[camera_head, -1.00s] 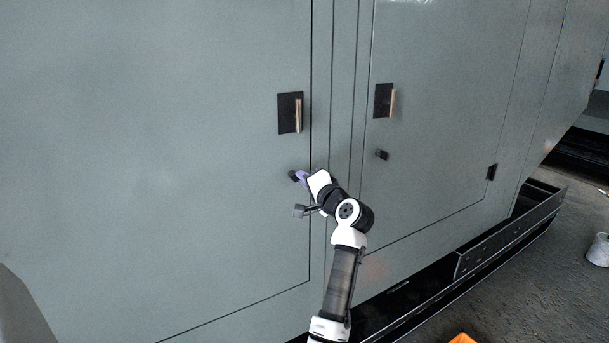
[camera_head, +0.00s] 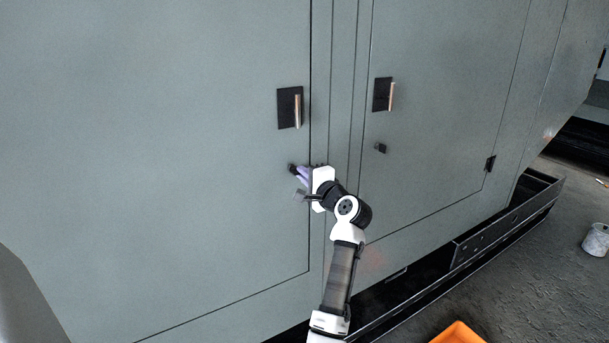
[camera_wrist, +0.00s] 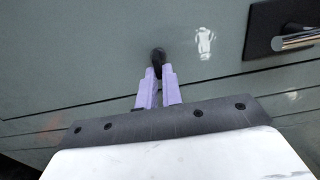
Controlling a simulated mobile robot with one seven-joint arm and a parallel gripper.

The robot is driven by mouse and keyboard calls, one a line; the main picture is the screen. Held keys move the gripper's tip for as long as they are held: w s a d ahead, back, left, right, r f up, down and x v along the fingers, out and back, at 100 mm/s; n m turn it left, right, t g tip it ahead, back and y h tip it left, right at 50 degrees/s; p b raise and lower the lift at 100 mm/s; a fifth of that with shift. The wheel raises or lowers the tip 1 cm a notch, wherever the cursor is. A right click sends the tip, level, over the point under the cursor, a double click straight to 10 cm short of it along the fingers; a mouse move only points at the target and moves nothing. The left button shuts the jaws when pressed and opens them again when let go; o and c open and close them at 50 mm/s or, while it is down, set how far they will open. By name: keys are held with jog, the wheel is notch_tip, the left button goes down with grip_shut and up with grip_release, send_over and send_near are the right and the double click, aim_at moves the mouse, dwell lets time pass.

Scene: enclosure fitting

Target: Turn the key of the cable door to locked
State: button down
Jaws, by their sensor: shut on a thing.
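The key (camera_wrist: 158,57) is a small black piece standing out from the grey-green left door (camera_head: 160,150), below that door's handle. It also shows in the head view (camera_head: 292,169). My gripper (camera_wrist: 158,76) has purple fingers that are shut on the key, with the fingertips on either side of it. In the head view my gripper (camera_head: 299,172) reaches the door from the right. The fingertips hide part of the key, and I cannot tell its exact turn angle.
The left door's handle (camera_head: 298,110) sits on a black plate above the key. The right door has a like handle (camera_head: 391,96) and its own black key (camera_head: 381,148). A white bucket (camera_head: 596,240) and an orange container (camera_head: 458,334) stand on the floor at right.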

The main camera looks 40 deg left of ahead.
jog(key=c, duration=1.6)
grip_release()
jog(key=shift+o, duration=0.2)
jog(key=b+v, duration=0.4)
jog(key=v, duration=1)
jog(key=shift+a, duration=0.15)
